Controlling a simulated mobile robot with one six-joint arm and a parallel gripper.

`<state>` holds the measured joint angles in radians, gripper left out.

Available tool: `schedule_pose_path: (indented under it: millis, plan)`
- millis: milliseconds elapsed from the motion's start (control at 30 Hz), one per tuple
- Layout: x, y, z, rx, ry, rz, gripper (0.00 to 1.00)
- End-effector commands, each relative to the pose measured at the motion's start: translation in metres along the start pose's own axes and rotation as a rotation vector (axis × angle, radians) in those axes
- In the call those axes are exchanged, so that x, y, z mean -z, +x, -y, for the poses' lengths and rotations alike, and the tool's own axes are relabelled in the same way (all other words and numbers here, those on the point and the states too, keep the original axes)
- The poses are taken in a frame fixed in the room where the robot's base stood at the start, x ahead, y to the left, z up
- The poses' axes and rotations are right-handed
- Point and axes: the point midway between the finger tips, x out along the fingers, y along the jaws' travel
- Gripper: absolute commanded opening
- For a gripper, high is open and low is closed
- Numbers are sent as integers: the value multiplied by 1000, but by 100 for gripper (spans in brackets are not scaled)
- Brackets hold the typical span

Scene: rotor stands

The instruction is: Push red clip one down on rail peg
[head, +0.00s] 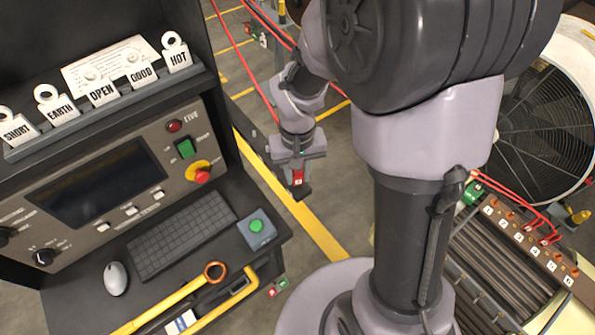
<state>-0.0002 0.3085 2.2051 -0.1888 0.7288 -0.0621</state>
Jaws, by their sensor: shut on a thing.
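My gripper (299,190) hangs at the end of my arm, just right of the desk's far corner, pointing down. It is shut on a red clip (298,176) with a small white mark, too small to read. The dark fingers partly cover the clip. A small red clip-like piece (271,292) and a green one (283,284) sit by the desk's front right edge. I cannot make out the rail peg, or whether the held clip touches one.
A console desk with a keyboard (183,234), mouse (116,278) and yellow-handled tool (170,305) fills the left. A numbered terminal row (525,240) with red cables stands at right, below a large fan (545,130). Open floor with a yellow line (305,225) lies between.

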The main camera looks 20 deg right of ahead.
Motion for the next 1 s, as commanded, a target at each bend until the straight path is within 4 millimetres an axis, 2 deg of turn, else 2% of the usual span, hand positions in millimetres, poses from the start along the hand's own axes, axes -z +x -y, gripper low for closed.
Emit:
schedule_pose_path:
  millis: [733,767,800,867,1000]
  plan:
    - [0,11,0,0,0,0,0]
    - [0,10,0,0,0,0,30]
    - [0,10,0,0,0,0,38]
    - [0,10,0,0,0,0,50]
    - [0,10,0,0,0,0,50]
